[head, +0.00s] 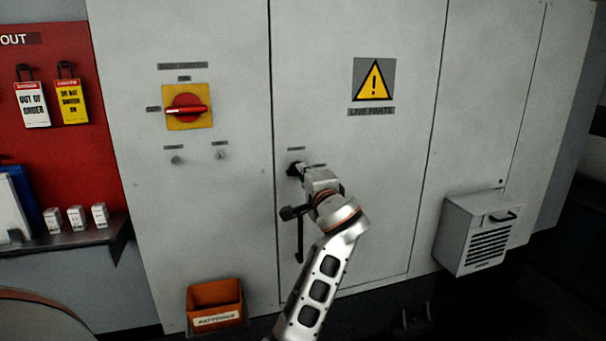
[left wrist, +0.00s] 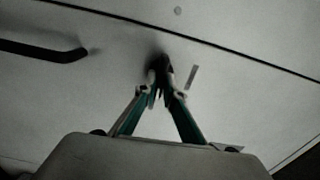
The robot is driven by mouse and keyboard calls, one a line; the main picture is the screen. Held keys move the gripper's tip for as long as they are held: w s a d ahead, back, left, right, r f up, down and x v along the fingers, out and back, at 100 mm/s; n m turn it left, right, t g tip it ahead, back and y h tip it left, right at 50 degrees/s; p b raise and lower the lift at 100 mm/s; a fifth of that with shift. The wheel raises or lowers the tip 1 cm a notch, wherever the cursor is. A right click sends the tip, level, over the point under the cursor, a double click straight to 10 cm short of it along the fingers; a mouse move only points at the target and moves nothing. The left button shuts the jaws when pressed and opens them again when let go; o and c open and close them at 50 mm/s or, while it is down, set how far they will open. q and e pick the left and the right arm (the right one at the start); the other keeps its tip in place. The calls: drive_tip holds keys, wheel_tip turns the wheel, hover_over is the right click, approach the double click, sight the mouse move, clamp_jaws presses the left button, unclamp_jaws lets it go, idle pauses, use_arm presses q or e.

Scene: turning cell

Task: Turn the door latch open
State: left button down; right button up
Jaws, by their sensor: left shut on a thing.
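The door latch (head: 293,168) is a small dark knob on the grey cabinet door (head: 345,210), near the door's left edge. My left gripper (head: 304,171) reaches up to it from below right and is shut on it. In the left wrist view the two fingers of my left gripper (left wrist: 160,92) close together on the dark latch (left wrist: 163,66). The fingers hide part of the latch, so its exact angle is hard to tell. The door looks shut. My right gripper is not in view.
A black door handle (head: 299,240) hangs below the latch, close to my left wrist. A red rotary switch (head: 186,107) is at the upper left. An orange bin (head: 215,304) is low on the left, and a vented box (head: 480,234) is at the right.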

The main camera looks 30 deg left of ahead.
use_arm(q)
drive_tip(key=shift+m, duration=0.4)
drive_tip(key=c, duration=2.1)
unclamp_jaws()
drive_tip(key=shift+c, duration=0.2)
drive_tip(key=v, duration=0.7)
drive_tip(key=shift+s+d, duration=0.2)
